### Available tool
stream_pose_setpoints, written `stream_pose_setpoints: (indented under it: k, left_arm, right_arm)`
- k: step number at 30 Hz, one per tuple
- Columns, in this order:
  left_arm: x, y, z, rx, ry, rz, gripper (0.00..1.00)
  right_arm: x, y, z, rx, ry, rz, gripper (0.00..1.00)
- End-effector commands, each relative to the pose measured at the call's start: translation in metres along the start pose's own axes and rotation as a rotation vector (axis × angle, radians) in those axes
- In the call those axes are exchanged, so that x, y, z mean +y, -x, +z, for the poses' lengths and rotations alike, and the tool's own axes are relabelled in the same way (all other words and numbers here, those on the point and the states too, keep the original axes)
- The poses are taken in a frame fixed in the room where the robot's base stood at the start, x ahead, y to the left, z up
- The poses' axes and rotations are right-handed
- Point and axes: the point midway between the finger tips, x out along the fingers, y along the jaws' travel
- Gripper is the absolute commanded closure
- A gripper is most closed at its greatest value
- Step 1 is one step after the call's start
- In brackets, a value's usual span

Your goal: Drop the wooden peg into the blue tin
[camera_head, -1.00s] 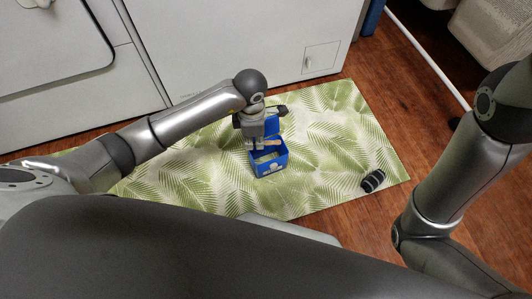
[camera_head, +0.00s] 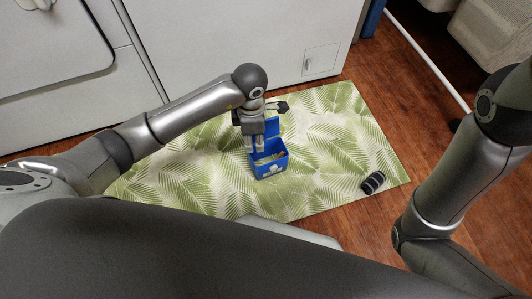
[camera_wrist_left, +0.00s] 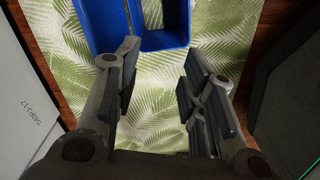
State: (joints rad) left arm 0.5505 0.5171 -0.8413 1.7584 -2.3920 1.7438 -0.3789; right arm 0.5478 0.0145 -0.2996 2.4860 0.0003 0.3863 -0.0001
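The blue tin (camera_head: 271,171) stands on the leaf-patterned mat with its lid raised at the back. The tin's blue wall also shows at the top of the left wrist view (camera_wrist_left: 165,41). My left gripper (camera_head: 254,149) is just above and beside the tin's left rear side. In the left wrist view its fingers (camera_wrist_left: 158,72) are apart with only mat between them. I see no wooden peg in the gripper. Something pale shows inside the tin (camera_head: 267,158), but it is too small to tell whether it is the peg. My right gripper is out of view.
A dark striped roll-like object (camera_head: 373,182) lies near the right edge of the mat (camera_head: 325,180). A white appliance (camera_head: 240,45) stands behind the mat. Wooden floor (camera_head: 390,110) is bare to the right.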

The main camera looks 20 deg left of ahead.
Motion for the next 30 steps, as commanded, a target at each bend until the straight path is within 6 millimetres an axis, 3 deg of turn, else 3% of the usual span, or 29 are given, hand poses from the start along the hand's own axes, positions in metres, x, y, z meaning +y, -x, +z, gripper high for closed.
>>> stream_pose_setpoints:
  k: [6,13,18,30]
  left_arm:
    - [0.001,0.050,0.000,-0.002,-0.001,0.005,0.62]
    - [0.001,0.087,0.000,-0.001,0.001,0.003,0.62]
    - [0.000,0.097,0.000,0.001,0.000,0.001,0.62]
    - [0.000,0.098,0.000,0.001,0.001,0.000,0.62]
  right_arm:
    - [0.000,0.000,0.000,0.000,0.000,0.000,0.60]
    - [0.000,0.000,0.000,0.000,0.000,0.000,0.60]
    - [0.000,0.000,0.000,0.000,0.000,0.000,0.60]
    - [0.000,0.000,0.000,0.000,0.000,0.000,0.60]
